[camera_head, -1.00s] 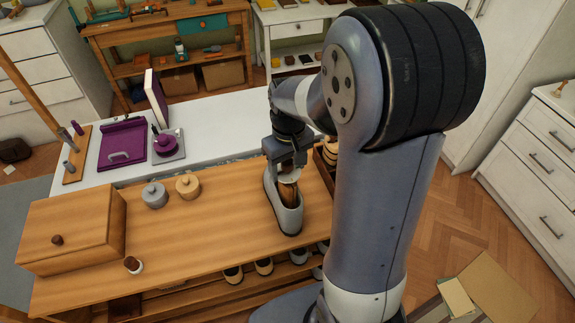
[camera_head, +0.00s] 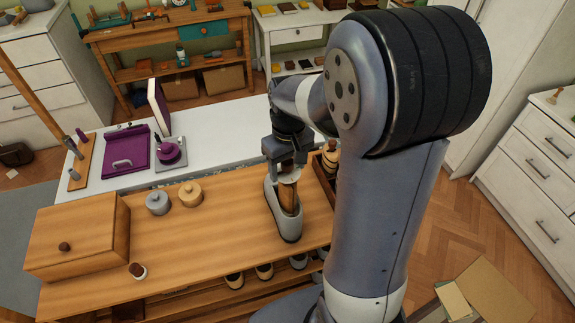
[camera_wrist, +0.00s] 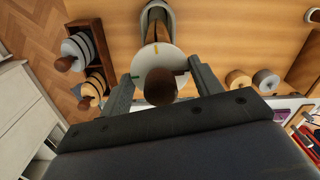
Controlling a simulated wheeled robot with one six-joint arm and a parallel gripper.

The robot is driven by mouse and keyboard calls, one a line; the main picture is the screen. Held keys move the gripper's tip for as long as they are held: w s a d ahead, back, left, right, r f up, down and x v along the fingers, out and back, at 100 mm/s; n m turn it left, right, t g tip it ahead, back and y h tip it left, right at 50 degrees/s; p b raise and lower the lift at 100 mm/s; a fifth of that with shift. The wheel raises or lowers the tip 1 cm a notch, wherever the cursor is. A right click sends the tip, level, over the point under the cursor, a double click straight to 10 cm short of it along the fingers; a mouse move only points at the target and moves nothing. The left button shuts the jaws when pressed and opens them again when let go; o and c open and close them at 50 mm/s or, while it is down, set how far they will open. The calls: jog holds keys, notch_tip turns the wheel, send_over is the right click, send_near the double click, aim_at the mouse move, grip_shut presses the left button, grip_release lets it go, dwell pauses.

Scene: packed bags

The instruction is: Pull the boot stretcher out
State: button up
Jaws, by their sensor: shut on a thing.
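The boot stretcher is a brown wooden form with a pale round disc (camera_wrist: 152,62) and a dark brown knob (camera_wrist: 161,87). In the head view its wooden part (camera_head: 288,198) shows in the opening of a grey boot (camera_head: 289,231) on the wooden bench. The stretcher's lower end is hidden inside the boot. My gripper (camera_head: 287,160) is right above the boot. In the wrist view my gripper (camera_wrist: 160,70) has one finger on each side of the disc and is shut on the stretcher.
A wooden tray (camera_wrist: 85,32) with striped round items stands close beside the boot. A grey lidded pot (camera_head: 158,203), a tan lidded pot (camera_head: 190,194) and a wooden box (camera_head: 80,240) are to the left. The bench middle (camera_head: 215,235) is clear.

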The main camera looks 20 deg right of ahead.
aim_at(288, 161)
jog(key=shift+r+p, duration=1.05)
jog(key=shift+r, duration=0.45)
jog(key=shift+s, duration=0.1)
